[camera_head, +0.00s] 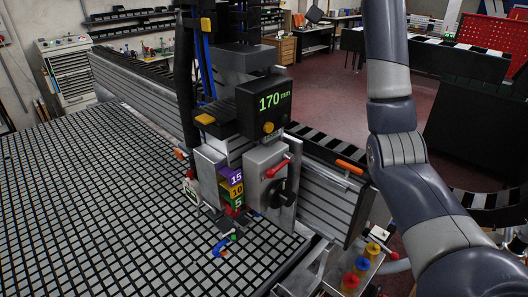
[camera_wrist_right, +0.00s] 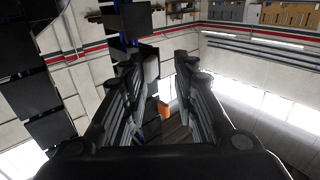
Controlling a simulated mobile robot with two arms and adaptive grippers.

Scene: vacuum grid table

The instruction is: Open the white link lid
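I cannot make out a white link lid for certain in either view. A small whitish part with a red detail (camera_head: 190,187) sits low on the left side of the machine head; it is too small to tell what it is. My right arm (camera_head: 405,150) rises at the right of the head view, and its gripper is out of that picture. In the right wrist view my right gripper (camera_wrist_right: 167,72) is open, its two fingers apart with nothing held. A small orange thing (camera_wrist_right: 164,109) shows between the fingers, seemingly farther off. My left gripper is in neither view.
The black gridded table (camera_head: 100,210) fills the left. The machine head carries a "170 mm" display (camera_head: 266,107), coloured blocks (camera_head: 232,189) marked 15, 10 and 5, and a red lever (camera_head: 278,168). Red, blue and yellow knobs (camera_head: 361,266) stand at lower right. The grid is mostly clear.

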